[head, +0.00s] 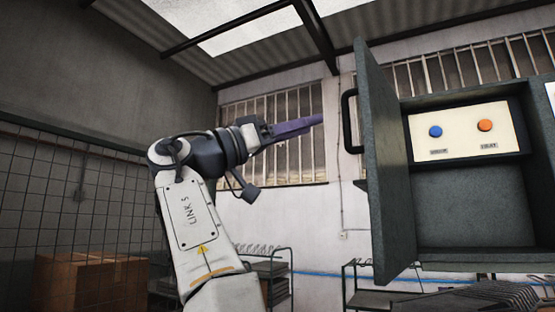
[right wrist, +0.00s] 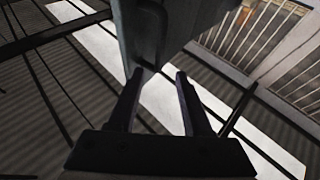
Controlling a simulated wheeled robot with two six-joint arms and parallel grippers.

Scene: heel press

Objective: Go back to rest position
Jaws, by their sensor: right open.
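My right gripper (head: 318,120) is raised in the middle of the head view, its purple fingers pointing right towards the black handle (head: 347,121) of a grey door (head: 383,170). A small gap shows between the fingertips and the handle in this view. In the right wrist view the two fingers of the gripper (right wrist: 158,72) are apart, with no object seen held between them. The door (right wrist: 150,30) shows just beyond the fingertips there; I cannot tell the exact distance. My left gripper is not in view.
The door stands open on a grey cabinet (head: 460,205). Inside is a pale panel (head: 462,145) with a blue button (head: 435,131) and an orange button (head: 485,125). Cardboard boxes (head: 90,280) stand at lower left, racks (head: 268,275) at the bottom.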

